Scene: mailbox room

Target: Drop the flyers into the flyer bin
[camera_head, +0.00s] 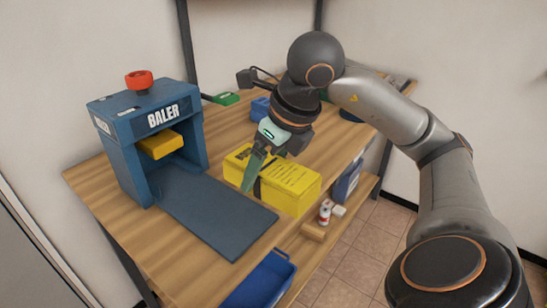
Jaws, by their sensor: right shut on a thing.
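My right gripper (262,152) points down at the near-left side of a yellow box (292,187) with dark print on the wooden workbench. The gripper is shut on a thin green piece (252,172), which looks like a flyer and hangs in front of the box. I cannot tell whether it touches the box. No bin is clearly labelled for flyers; a blue open bin (262,283) shows low at the front, below the benchtop. My left gripper is not in view.
A blue baler (124,150) with a red knob (139,79), a yellow block (160,144) and a dark flat plate (217,213) stands at the left of the bench (100,187). A green item (226,98) lies behind. Small items (325,213) sit on the lower shelf.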

